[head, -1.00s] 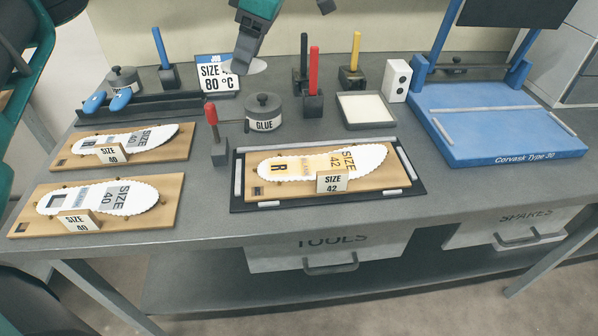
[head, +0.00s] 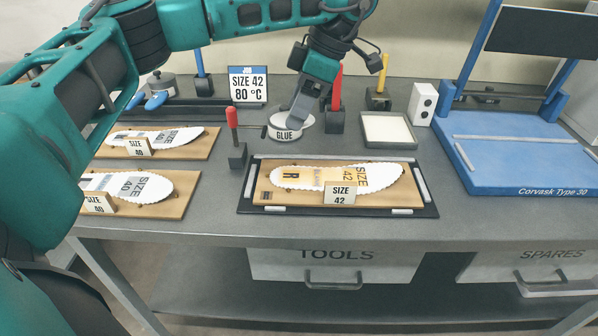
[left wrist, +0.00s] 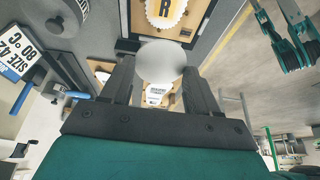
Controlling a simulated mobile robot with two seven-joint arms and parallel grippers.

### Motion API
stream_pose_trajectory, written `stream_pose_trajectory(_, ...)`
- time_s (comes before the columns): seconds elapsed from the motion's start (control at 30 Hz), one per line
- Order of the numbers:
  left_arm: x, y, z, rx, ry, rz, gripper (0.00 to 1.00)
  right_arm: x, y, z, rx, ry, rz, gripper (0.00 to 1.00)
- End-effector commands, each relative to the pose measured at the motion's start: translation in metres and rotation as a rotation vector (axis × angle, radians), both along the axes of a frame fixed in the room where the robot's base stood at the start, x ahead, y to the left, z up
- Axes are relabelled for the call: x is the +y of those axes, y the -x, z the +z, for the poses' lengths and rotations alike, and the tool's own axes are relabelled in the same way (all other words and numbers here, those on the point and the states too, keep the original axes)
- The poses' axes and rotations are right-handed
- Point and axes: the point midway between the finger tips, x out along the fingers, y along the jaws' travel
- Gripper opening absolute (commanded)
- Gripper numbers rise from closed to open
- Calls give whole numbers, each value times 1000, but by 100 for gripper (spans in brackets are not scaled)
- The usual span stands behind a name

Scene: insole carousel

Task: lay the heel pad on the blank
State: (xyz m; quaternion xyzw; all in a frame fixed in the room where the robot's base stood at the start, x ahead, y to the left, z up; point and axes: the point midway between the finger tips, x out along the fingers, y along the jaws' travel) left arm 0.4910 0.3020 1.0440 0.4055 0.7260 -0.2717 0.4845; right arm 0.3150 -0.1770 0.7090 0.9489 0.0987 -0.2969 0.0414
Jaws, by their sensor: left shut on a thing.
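The heel pad (head: 307,121) is a pale, thin oval. My left gripper (head: 297,112) is shut on it and holds it in the air, in line with the glue pot in the head view. In the left wrist view the pad (left wrist: 160,62) sits between the two dark fingers (left wrist: 158,85). The blank (head: 320,177) is a white, scallop-edged insole marked R and SIZE 42 with a tan middle. It lies on a wooden board behind a SIZE 42 tag, to the front right of the gripper. Its R end (left wrist: 165,10) shows at the top of the left wrist view. My right gripper is not identifiable.
The glue pot (head: 286,135) is partly hidden by the pad. A red-handled tool in a block (head: 237,157) stands left of the blank. A black tray (head: 245,206) frames the blank's board. Two SIZE 40 boards (head: 177,207) lie left. A blue press (head: 510,165) stands right.

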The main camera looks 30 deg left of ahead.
Motion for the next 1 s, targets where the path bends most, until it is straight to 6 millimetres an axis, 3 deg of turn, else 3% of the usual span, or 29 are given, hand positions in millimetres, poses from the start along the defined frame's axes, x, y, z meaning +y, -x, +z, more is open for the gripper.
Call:
stream_pose_trajectory(0.03, 0, 1, -22, 6, 3, 0, 32, 1, 0, -10, 7, -2, 1, 43)
stream_pose_trajectory(0.1, 0, 1, -40, 5, 2, 0, 32, 4, 0, -15, 14, -7, 5, 43)
stream_pose_trajectory(0.3, 0, 1, -75, 2, 0, -1, 32, 14, -6, -4, -2, -25, 19, 43)
stream_pose_trajectory(0.57, 0, 0, -95, 1, -1, 0, 32, 13, -7, -3, -8, -24, 19, 43)
stream_pose_trajectory(0.8, 0, 0, -128, 1, -1, -1, 32, 12, -7, -6, -4, -20, 20, 43)
stream_pose_trajectory(1.0, 0, 0, -129, -2, 0, -1, 32, 11, -7, -6, -5, -20, 19, 43)
